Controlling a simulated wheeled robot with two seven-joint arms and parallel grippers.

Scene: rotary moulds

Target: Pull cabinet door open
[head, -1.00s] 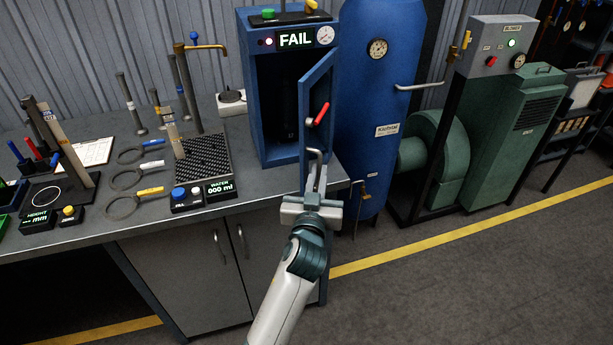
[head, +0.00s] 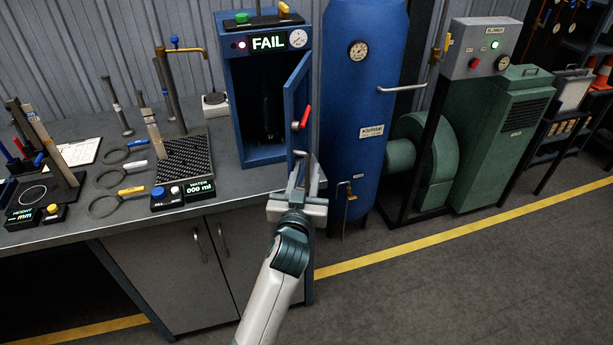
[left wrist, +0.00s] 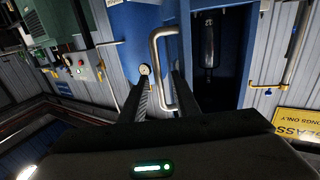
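The blue cabinet (head: 230,105) with a lit FAIL display stands on the bench. Its blue door (head: 298,105) is swung out from the right side, seen nearly edge-on, with a red lever (head: 305,117) on it. The dark inside of the cabinet shows, with a dark cylinder (left wrist: 208,45) in it. My left gripper (head: 301,176) is at the lower front edge of the door. In the left wrist view, the silver bar handle (left wrist: 163,75) lies between the two fingers, with gaps visible, so the gripper looks open around it. My right gripper is not in view.
A blue tank (head: 362,110) stands close right of the door, with a pipe sticking out. A green blower (head: 430,150) is farther right. Rings, a tray and gauges crowd the bench (head: 130,228) at left. Floor in front right is clear, with a yellow line (head: 420,240).

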